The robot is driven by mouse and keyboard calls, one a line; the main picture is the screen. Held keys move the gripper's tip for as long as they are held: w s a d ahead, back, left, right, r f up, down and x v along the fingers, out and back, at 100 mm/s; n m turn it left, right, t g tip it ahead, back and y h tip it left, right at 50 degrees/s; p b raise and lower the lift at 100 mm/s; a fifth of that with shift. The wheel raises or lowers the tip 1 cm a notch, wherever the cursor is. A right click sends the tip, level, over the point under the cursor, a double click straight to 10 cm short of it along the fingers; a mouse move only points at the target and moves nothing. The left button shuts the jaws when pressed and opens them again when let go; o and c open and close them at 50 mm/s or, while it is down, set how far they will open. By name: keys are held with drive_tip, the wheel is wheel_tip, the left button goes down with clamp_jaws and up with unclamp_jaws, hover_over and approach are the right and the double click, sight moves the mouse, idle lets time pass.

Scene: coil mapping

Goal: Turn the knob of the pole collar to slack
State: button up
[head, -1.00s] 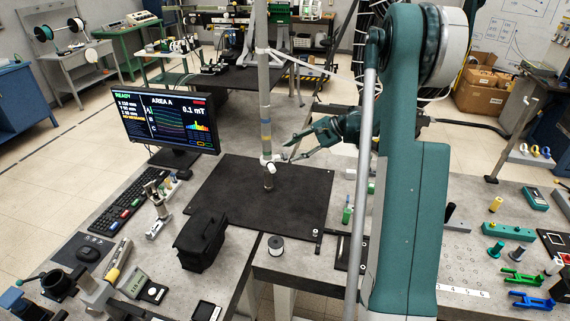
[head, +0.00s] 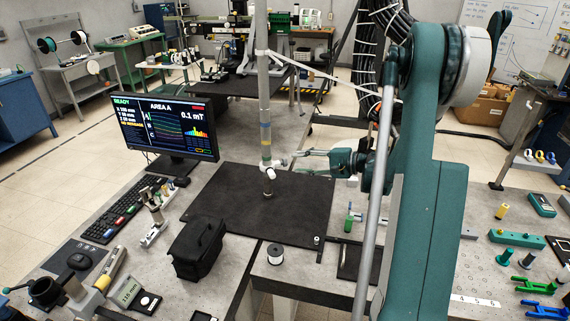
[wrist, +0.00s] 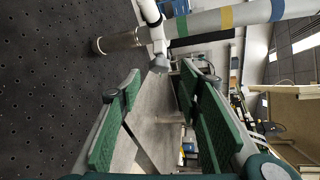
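The pole (head: 264,90) stands upright on the dark perforated board (head: 220,205), with coloured bands low on it. The white pole collar (head: 266,163) sits around it below the bands, with a small white stub toward the camera. In the wrist view the collar (wrist: 152,18) crosses the pole (wrist: 235,15), and its greyish knob (wrist: 159,63) points toward me. My gripper (head: 287,158) is right of the collar, roughly level with it. In the wrist view my gripper (wrist: 160,74) is open, its green pads on either side of the knob's line, with visible gaps. Contact is not visible.
A monitor (head: 168,122) stands left of the board, and a black bag (head: 198,248) sits in front of it. A white spool (head: 275,250) is near the board's front edge. A slanted grey rod (head: 310,68) meets the pole above the collar. The board around the pole's foot is clear.

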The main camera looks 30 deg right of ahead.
sight(285, 162)
drive_tip(key=shift+b+x, duration=0.4)
drive_tip(key=shift+x, duration=3.45)
drive_tip(key=shift+f, duration=0.1)
drive_tip(key=c, duration=0.9)
